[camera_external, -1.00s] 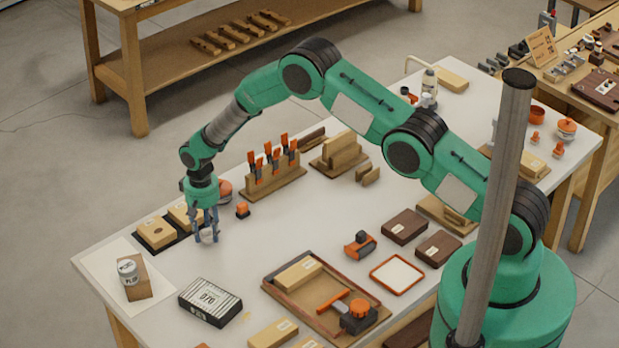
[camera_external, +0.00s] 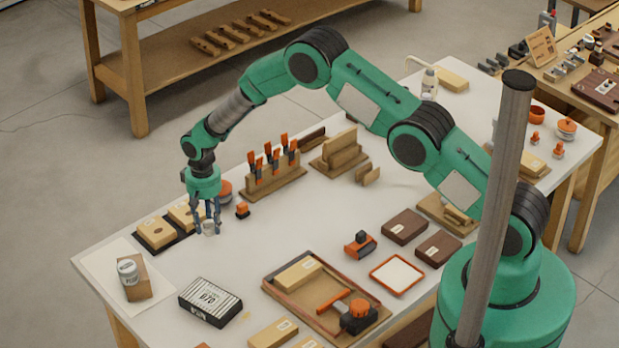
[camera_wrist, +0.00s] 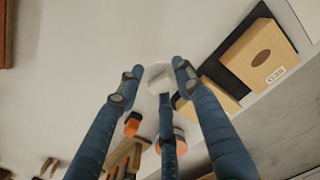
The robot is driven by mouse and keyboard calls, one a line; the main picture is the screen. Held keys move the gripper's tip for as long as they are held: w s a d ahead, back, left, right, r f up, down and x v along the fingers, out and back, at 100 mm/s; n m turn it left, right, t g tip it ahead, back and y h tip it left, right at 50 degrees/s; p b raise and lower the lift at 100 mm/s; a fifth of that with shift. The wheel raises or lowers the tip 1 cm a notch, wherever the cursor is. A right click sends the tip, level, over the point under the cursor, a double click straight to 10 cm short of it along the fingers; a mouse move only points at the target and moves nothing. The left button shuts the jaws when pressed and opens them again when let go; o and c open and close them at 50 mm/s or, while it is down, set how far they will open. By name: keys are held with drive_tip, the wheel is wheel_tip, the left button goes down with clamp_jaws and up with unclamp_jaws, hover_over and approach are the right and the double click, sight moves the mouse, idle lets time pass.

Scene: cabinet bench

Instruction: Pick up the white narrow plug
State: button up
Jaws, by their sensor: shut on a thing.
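The white plug (camera_external: 208,228) is a small pale round piece at the left part of the bench. My gripper (camera_external: 207,222) points down over it, with its blue fingers closed around it. In the wrist view the plug (camera_wrist: 159,80) sits between the fingertips of my gripper (camera_wrist: 157,82), showing a round whitish face. The fingers hide part of its sides. Its lower end seems just above the white bench top, but the gap is too small to tell well.
A black tray with wooden blocks (camera_external: 153,232) stands just left of my gripper. A small orange-and-black piece (camera_external: 242,210) and a rack of orange-handled tools (camera_external: 275,185) are behind right. A labelled black box (camera_external: 210,302) lies in front.

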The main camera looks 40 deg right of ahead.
drive_tip(key=s+d, duration=0.1)
drive_tip(key=s, duration=0.3)
drive_tip(key=s+d, duration=0.1)
drive_tip(key=s, duration=0.4)
drive_tip(key=s+d+r, duration=0.1)
drive_tip(key=s, duration=0.4)
drive_tip(key=shift+s+d+r, duration=0.1)
drive_tip(key=shift+s+d, duration=0.15)
drive_tip(key=shift+d, duration=0.1)
